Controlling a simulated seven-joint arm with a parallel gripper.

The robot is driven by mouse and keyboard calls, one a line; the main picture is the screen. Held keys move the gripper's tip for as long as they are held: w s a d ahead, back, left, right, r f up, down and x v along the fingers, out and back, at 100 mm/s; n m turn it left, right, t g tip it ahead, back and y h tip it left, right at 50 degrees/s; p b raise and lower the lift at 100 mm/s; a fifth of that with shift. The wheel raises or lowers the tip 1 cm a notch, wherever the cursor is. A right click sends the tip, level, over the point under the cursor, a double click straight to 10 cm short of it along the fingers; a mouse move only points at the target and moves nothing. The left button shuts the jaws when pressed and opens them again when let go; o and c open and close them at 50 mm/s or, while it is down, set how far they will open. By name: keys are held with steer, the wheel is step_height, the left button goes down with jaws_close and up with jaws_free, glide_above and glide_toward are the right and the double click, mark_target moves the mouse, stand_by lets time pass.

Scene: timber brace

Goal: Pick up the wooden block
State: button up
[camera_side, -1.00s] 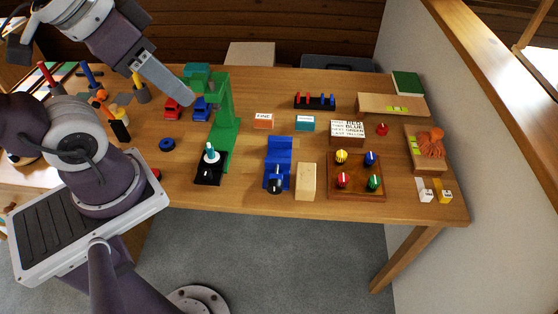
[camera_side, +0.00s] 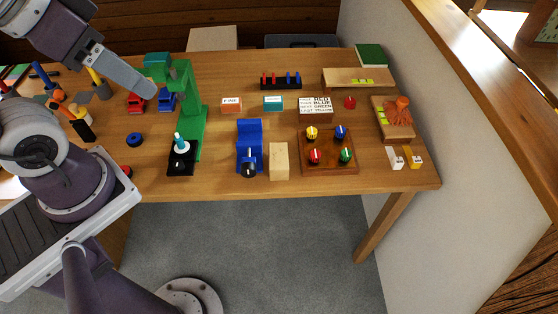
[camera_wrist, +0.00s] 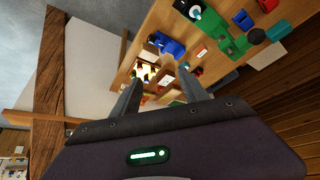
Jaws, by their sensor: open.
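The wooden block (camera_side: 279,161) is a pale upright rectangular piece near the front edge of the table. It stands just right of the blue vise (camera_side: 249,145) and left of the knob board. My gripper (camera_side: 152,93) is high at the upper left in the side view, beside the green press and well away from the block. In the wrist view my gripper (camera_wrist: 160,75) has its two fingers spread apart, with nothing held between them. I cannot make out the block clearly in the wrist view.
The green press (camera_side: 190,105) stands between my gripper and the block. The knob board (camera_side: 329,152) with coloured knobs is right of the block. Small labelled boxes and a sign (camera_side: 316,104) lie behind. The table's front edge is close to the block.

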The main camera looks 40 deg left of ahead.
steer(key=o, duration=0.9)
steer(key=m+g, duration=0.5)
steer(key=m, duration=0.3)
glide_above(279, 155)
step_height(279, 155, down, 23)
steer(key=shift+m+g, duration=0.3)
steer(key=shift+m, duration=0.3)
step_height(279, 155, down, 12)
steer(key=shift+f, duration=0.15)
